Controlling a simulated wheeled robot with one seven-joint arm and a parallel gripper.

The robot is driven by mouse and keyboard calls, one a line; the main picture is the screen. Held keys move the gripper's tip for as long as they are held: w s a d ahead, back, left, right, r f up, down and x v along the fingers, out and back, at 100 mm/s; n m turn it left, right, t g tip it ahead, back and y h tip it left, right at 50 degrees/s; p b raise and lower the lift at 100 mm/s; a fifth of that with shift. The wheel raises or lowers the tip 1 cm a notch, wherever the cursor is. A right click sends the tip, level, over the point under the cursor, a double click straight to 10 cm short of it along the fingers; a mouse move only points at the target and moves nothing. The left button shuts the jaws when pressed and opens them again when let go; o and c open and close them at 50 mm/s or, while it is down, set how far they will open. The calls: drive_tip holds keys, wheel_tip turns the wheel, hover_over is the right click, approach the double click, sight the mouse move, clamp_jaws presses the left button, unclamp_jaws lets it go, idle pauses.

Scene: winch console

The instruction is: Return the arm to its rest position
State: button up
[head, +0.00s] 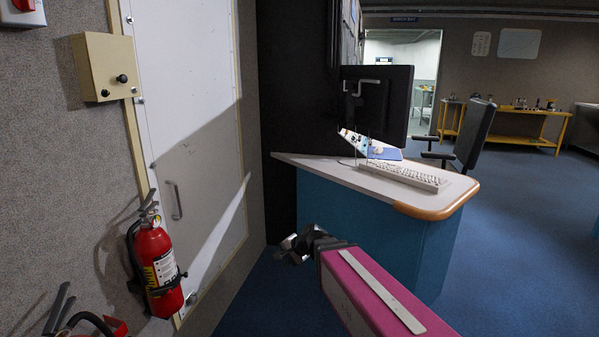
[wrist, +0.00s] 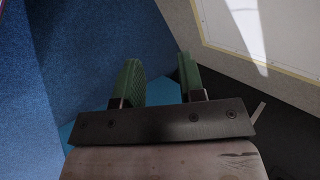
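My gripper (head: 287,248) is at the end of my pink-and-grey arm, which reaches in from the bottom of the head view. It is in free air, left of the desk's blue front and right of the white door. In the wrist view my gripper (wrist: 158,65) shows two green-padded fingers spread apart.
A desk (head: 455,192) with a wooden edge holds a keyboard (head: 402,176) and a monitor (head: 385,105). A white door (head: 190,110) and a red fire extinguisher (head: 157,265) are at left. An office chair (head: 472,135) stands behind the desk. Blue floor (head: 530,240) is clear at right.

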drive_tip(key=s+d+f+n+g+h, duration=0.1)
drive_tip(key=s+d+f+n+h, duration=0.1)
drive_tip(key=d, duration=0.6)
drive_tip(key=s+d+f+n+g+h, duration=0.1)
drive_tip(key=s+d+f+n+h, duration=0.1)
drive_tip(key=d, duration=0.6)
drive_tip(key=s+d+f+n+g+h, duration=0.2)
drive_tip(key=s+d+f+n+h, duration=0.1)
drive_tip(key=d, duration=0.5)
drive_tip(key=shift+s+d+f+h, duration=0.3)
drive_tip(key=shift+s+d+f, duration=0.1)
drive_tip(key=shift+s+f, duration=0.6)
drive_tip(key=shift+s+a+r, duration=0.1)
drive_tip(key=shift+a, duration=0.05)
